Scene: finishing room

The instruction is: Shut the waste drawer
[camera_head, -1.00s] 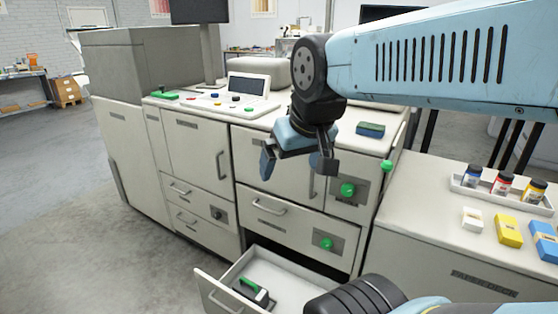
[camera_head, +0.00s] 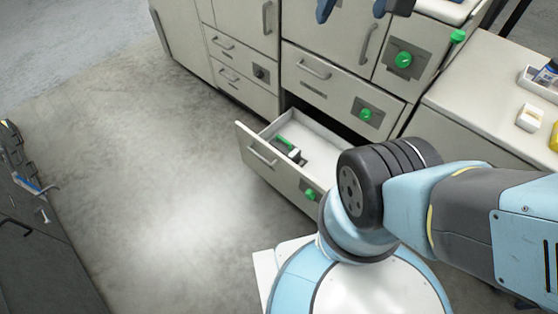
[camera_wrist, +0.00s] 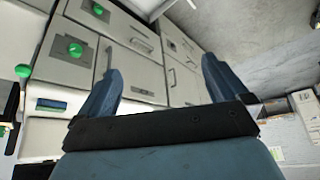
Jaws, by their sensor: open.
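The waste drawer (camera_head: 262,160) is the bottom drawer of the machine in the head view, and it stands pulled out. Its front has a bar handle and a green knob. A dark object with a green top (camera_head: 290,148) lies inside it at the left. My arm hides part of the drawer's right side. My gripper (camera_head: 350,6) is at the top edge of the head view, above and apart from the drawer. In the wrist view my gripper (camera_wrist: 158,88) has its fingers spread with nothing between them, in front of the cabinet doors.
A closed drawer (camera_head: 330,82) with a green knob sits above the open one. A side counter (camera_head: 485,90) at right carries a tray and small boxes. A dark cabinet (camera_head: 40,250) stands at far left. The floor (camera_head: 160,180) left of the drawer is clear.

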